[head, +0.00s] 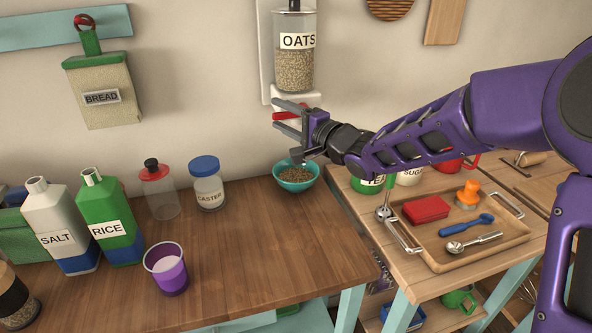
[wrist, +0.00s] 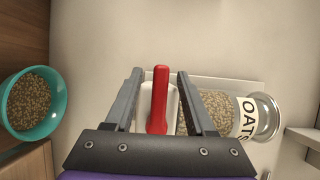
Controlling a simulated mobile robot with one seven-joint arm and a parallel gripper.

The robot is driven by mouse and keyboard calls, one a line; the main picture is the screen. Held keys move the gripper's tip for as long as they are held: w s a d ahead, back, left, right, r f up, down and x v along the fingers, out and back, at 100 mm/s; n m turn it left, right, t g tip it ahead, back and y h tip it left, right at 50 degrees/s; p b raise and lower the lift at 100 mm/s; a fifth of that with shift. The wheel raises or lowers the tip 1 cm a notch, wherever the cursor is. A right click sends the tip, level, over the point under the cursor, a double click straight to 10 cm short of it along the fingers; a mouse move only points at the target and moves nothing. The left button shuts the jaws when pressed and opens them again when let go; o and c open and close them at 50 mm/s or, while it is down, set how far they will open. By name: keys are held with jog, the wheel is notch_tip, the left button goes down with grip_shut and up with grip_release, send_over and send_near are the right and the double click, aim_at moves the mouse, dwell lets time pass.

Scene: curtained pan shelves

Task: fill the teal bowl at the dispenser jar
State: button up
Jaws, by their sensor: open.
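The teal bowl (head: 296,177) stands on the wooden counter below the dispenser and holds brown oats. It also shows at the left of the wrist view (wrist: 31,104), with oats across its inside. The dispenser jar (head: 295,55), labelled OATS, hangs on the wall and is partly full. Its red lever (wrist: 159,100) lies between my gripper's two fingers in the wrist view, with a gap to each finger. My gripper (head: 282,114) is open at the lever, just under the jar and above the bowl. Whether the lever is pushed in is hard to tell.
A caster jar (head: 208,187), a red-lidded jar (head: 160,190), a rice bottle (head: 110,225), a salt bottle (head: 62,230) and a purple cup (head: 168,270) stand left on the counter. A tray (head: 512,243) with utensils lies right. The counter's front middle is clear.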

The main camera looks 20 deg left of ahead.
jog(key=shift+d, duration=0.1)
jog(key=shift+p+v, duration=0.55)
jog(key=shift+v, duration=0.4)
jog(key=shift+p+v, duration=1)
jog(key=shift+v, duration=1)
jog(key=shift+p+v, duration=0.35)
jog(key=shift+v, duration=0.65)
